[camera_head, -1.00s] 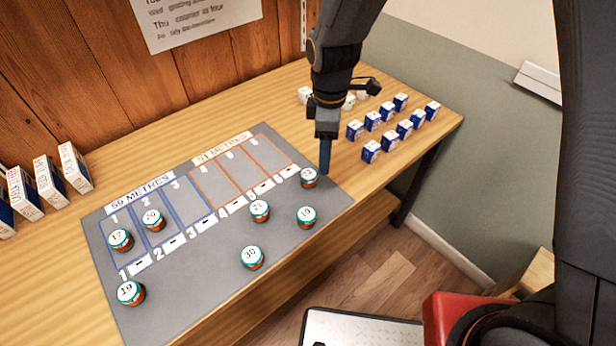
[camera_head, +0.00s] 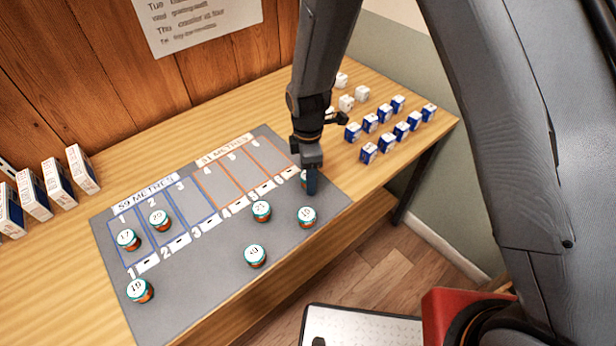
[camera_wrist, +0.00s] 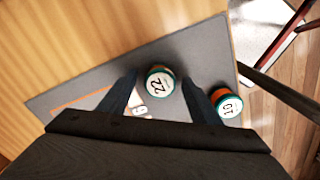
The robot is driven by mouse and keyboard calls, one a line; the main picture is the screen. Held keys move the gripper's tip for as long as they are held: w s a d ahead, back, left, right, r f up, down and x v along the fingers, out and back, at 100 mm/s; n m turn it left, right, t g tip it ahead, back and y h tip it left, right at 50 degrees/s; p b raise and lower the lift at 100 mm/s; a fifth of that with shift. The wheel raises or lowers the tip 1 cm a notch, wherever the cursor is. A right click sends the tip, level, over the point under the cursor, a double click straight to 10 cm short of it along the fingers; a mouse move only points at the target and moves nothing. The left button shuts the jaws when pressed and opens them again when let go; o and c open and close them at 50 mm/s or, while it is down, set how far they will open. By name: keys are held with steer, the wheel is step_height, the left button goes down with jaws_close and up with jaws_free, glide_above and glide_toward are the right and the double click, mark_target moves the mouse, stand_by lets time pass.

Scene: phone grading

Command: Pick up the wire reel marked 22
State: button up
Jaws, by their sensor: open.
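The wire reel marked 22 (camera_wrist: 158,84) has a white top with a teal rim and stands on the grey mat. In the wrist view it sits between the two fingers of my open gripper (camera_wrist: 164,92), near the fingertips. In the head view my gripper (camera_head: 311,190) is over the mat's right end and hides most of this reel (camera_head: 303,176). I cannot tell whether the fingers touch it.
A reel marked 19 (camera_head: 306,217) stands close by, also seen in the wrist view (camera_wrist: 229,104). Several other reels, such as one marked 21 (camera_head: 261,211), stand on the grey mat (camera_head: 200,290). Small blue and white boxes (camera_head: 387,143) stand to the right.

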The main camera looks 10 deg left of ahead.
steer(key=shift+f, duration=0.4)
steer(key=c, duration=1.1)
steer(key=shift+r, duration=0.1)
